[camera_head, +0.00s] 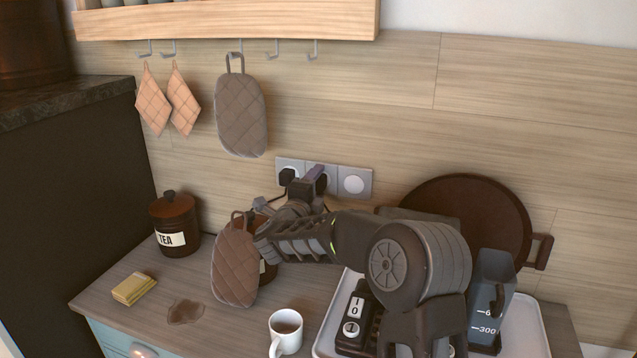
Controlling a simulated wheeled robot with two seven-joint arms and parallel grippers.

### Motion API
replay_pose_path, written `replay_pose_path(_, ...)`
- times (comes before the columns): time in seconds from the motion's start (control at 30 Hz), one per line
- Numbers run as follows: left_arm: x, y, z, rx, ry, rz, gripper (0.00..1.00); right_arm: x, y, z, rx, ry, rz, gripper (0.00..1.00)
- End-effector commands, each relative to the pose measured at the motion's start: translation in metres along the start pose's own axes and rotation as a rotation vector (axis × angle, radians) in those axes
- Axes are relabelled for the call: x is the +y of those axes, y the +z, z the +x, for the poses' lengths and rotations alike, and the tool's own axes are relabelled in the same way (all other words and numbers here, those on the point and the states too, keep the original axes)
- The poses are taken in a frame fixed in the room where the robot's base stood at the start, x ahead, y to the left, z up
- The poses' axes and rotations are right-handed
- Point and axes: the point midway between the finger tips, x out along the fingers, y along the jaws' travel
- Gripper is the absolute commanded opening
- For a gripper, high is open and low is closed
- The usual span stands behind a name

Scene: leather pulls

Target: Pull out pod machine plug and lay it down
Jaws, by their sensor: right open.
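A wall socket panel (355,184) is on the wooden backsplash. A black plug (287,177) sits in its left socket, with a dark cord below it. The right socket is empty, and my gripper largely covers the middle one. I cannot tell which plug belongs to the pod machine. My right gripper (308,185) is open in front of the middle socket, just right of the black plug. I cannot tell whether it touches anything. The pod machine cannot be made out clearly, as my right arm covers much of the counter's right side. My left gripper is not in view.
A quilted brown mitt (235,266) stands left of my forearm, near a tea jar (175,222). A tray (530,325) holds a clear measured container (489,300).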

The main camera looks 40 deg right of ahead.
Motion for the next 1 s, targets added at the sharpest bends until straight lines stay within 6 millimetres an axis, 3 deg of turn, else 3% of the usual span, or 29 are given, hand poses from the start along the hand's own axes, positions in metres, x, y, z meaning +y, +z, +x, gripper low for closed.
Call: replay_pose_path(1.0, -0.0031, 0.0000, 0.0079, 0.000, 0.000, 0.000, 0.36, 0.0003, 0.0000, -0.0001, 0.000, 0.000, 0.000, 0.58)
